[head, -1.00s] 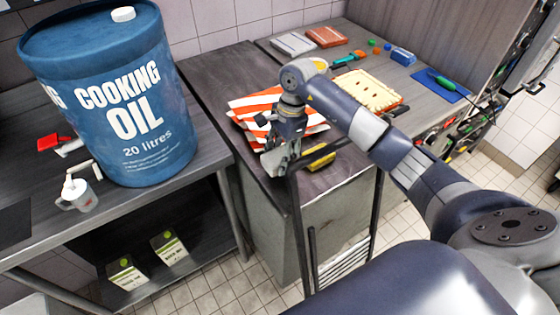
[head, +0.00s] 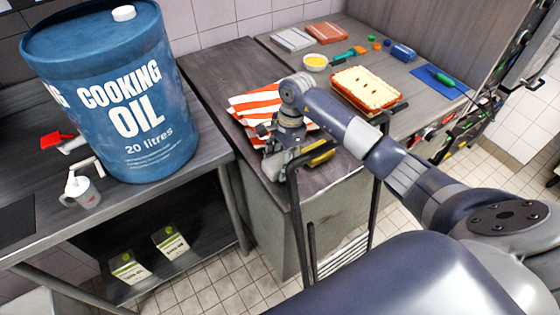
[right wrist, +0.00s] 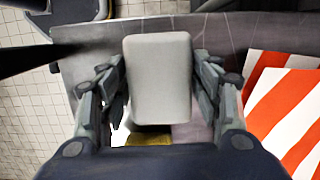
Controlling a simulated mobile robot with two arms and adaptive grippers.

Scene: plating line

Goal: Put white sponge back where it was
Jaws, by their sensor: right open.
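The white sponge (right wrist: 160,80) is a pale, rounded block in the middle of the right wrist view. My right gripper (right wrist: 160,92) is open around it, one finger on each side. A narrow gap shows at each side, so the fingers look apart from the sponge. In the head view my right gripper (head: 276,168) is low over the front of the dark counter (head: 215,75), and it hides most of the sponge there. My left gripper is not in view.
A yellow item (head: 320,155) lies close to the right gripper. A striped orange-white cloth (head: 255,103) lies behind it. The pie (head: 366,86), yellow-filled bowl (head: 315,62) and blue mat (head: 440,82) are further right. The oil drum (head: 120,95) stands left.

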